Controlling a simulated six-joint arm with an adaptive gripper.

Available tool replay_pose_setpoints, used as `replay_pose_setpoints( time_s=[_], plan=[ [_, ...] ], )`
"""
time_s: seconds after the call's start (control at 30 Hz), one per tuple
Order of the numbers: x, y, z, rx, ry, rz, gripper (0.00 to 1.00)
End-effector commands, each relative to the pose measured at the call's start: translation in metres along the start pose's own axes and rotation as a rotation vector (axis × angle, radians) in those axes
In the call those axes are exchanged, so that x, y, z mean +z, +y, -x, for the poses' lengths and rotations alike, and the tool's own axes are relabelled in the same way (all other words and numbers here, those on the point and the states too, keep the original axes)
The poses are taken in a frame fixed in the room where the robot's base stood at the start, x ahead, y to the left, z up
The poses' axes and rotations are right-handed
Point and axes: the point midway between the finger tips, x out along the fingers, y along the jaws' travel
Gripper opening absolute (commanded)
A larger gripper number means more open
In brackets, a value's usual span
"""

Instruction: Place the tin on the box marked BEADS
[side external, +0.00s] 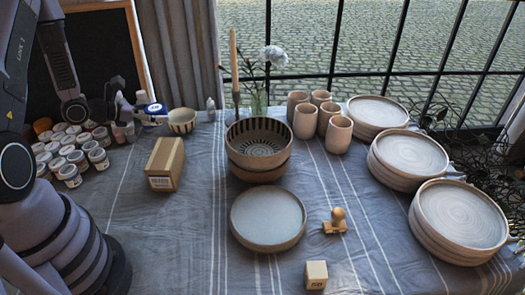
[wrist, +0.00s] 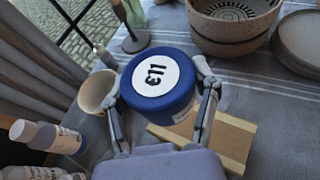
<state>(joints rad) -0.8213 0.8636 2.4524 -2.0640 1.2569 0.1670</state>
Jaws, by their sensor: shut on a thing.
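The tin (wrist: 158,82) has a dark blue lid with a round white label that reads E11. My gripper (wrist: 162,98) is shut on it, one finger on each side. In the side external view the tin (side external: 151,110) shows small and partly covered at the end of my gripper (side external: 133,107), at the back left. A long tan box (side external: 166,160) with a small label lies on the cloth, nearer the camera and slightly right of the tin. In the wrist view this box (wrist: 232,140) is partly hidden behind the tin. I cannot read its label.
A small cup (side external: 182,121) stands just right of the tin. Several paint jars (side external: 70,175) crowd the left. Stacked bowls (side external: 259,145), a plate (side external: 268,217), a wooden stamp (side external: 336,221) and a small labelled cube (side external: 316,275) lie right. Cloth around the tan box is clear.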

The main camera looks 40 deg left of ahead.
Motion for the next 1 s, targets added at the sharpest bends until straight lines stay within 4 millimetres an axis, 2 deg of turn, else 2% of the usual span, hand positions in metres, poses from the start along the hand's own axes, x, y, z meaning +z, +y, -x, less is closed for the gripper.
replay_pose_setpoints(
  time_s=[0.2, 0.53, 0.97, 1.0],
  plan=[
    [-0.034, -0.001, -0.014, -0.001, 0.001, 0.005, 0.20],
    [-0.072, 0.000, -0.030, 0.000, 0.000, 0.003, 0.20],
    [-0.079, 0.000, -0.033, 0.000, 0.000, 0.001, 0.20],
    [-0.079, 0.000, -0.033, 0.000, 0.000, 0.000, 0.65]
  ],
)
